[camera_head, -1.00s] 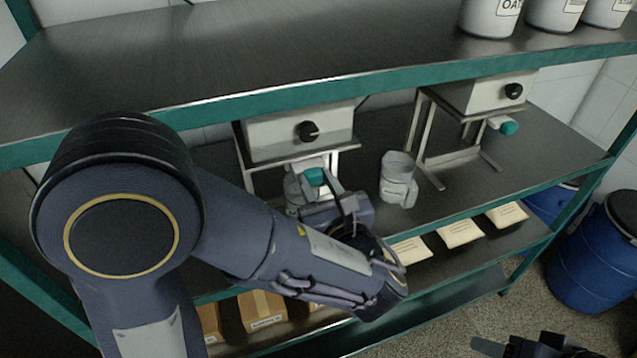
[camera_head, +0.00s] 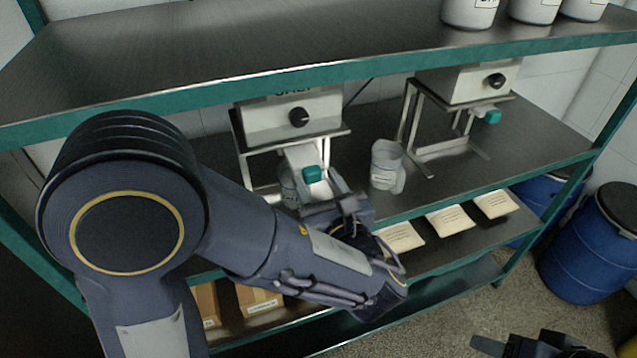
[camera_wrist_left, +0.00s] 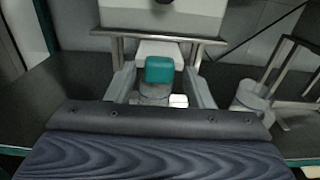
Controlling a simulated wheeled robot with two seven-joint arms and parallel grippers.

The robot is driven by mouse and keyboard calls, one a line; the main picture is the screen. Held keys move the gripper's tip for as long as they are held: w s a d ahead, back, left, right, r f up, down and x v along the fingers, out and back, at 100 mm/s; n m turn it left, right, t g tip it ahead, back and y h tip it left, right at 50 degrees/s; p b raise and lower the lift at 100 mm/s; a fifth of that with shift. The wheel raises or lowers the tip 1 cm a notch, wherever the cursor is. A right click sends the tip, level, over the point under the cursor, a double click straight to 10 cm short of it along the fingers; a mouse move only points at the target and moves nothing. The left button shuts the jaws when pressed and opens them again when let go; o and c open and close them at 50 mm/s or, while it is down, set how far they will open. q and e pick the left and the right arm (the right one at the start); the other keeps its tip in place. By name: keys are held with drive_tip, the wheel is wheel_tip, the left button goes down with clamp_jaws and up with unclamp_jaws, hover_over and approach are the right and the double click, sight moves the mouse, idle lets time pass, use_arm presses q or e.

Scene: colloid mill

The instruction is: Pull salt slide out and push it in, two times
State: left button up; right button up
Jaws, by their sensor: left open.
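Two white dispensers with black knobs stand on metal frames on the middle shelf. The left dispenser (camera_head: 270,118) has a partly cut-off label that I cannot read fully. Its slide with a teal handle (camera_head: 312,174) sticks out at the front, below the box. My left gripper (camera_head: 327,197) is open just in front of that handle. In the left wrist view the teal handle (camera_wrist_left: 159,69) lies between the two fingers, with a gap on both sides. A container behind the handle is partly hidden. Part of my right gripper (camera_head: 540,346) shows at the bottom right edge.
A clear jug (camera_head: 386,168) stands right of the left dispenser. The right dispenser (camera_head: 465,84) has its own teal handle (camera_head: 492,117). Packets (camera_head: 450,220) and cardboard boxes lie on the shelf below. Blue barrels (camera_head: 590,245) stand at the right.

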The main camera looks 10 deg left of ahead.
use_arm(q)
drive_tip(key=shift+o, duration=0.3)
drive_tip(key=shift+a, duration=0.1)
drive_tip(key=b+v, duration=0.1)
drive_tip(key=v, duration=0.6)
drive_tip(key=shift+s+d+b, duration=0.25)
drive_tip(key=shift+s+b, duration=0.05)
